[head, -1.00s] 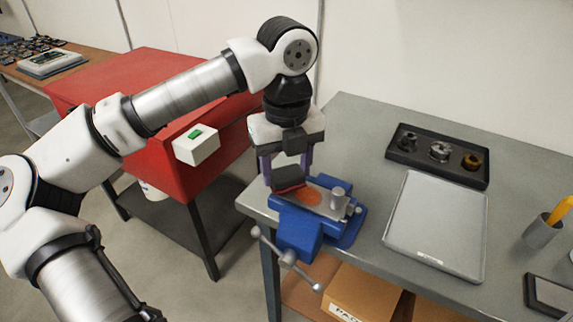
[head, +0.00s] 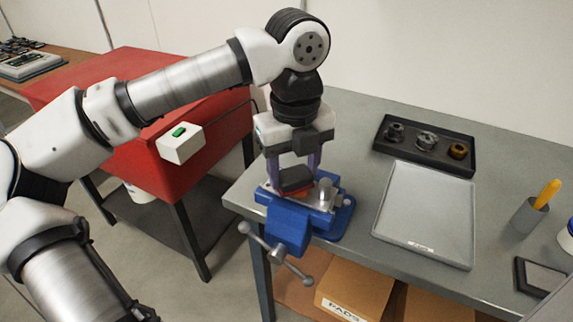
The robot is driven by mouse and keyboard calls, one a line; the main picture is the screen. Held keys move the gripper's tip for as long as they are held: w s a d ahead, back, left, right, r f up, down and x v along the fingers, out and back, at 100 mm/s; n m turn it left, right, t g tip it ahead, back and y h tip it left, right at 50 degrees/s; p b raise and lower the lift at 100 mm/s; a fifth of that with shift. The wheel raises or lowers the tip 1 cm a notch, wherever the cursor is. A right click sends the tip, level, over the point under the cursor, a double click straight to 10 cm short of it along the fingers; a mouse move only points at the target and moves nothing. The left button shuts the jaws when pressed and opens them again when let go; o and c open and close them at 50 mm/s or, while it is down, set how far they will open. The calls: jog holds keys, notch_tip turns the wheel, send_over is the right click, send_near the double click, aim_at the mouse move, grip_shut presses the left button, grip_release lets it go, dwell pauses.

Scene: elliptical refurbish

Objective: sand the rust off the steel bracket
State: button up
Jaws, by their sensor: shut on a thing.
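My gripper (head: 295,176) points straight down over the blue vise (head: 291,222) at the near left corner of the grey bench. Its two fingers are shut on a dark sanding block (head: 293,184) with a reddish underside. The block sits over the steel bracket (head: 309,197), which is held in the vise and carries a short upright cylinder at its right. The block covers much of the bracket, and no orange rust shows around it. I cannot tell whether the block touches the bracket.
A grey flat tray (head: 425,214) lies right of the vise. Behind it is a black tray (head: 461,168) with small round parts. A cup (head: 529,216) with a yellow-handled tool stands at the right. A red cabinet (head: 125,95) with a white switch box (head: 181,146) is at left.

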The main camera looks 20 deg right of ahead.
aim_at(310, 193)
jog(key=shift+s+d+f+b, duration=0.15)
jog(key=shift+s+d+b, duration=0.1)
jog(key=shift+s+d, duration=0.25)
jog(key=shift+s+d+f+b, duration=0.1)
jog(key=shift+s+d+b, duration=0.2)
jog(key=shift+s, duration=0.3)
jog(key=shift+s+d, duration=0.1)
jog(key=shift+s, duration=0.15)
jog(key=c, duration=0.3)
jog(key=shift+w+a+r, duration=0.15)
jog(key=shift+w+a, duration=0.2)
jog(key=shift+w, duration=0.2)
jog(key=shift+w+a+r, duration=0.15)
jog(key=shift+w+a, duration=0.15)
jog(key=shift+w, duration=0.2)
jog(key=shift+w+a+f+b, duration=0.1)
jog(key=shift+w+a+b, duration=0.15)
jog(key=shift+w+a, duration=0.65)
jog(key=shift+w+a+f+b, duration=0.1)
jog(key=shift+w+a+b, duration=0.1)
jog(key=shift+w+a, duration=0.65)
jog(key=shift+w+d, duration=0.15)
jog(key=shift+d, duration=0.1)
jog(key=shift+r, duration=0.15)
jog(key=shift+r+p, duration=2)
jog(key=shift+r, duration=0.9)
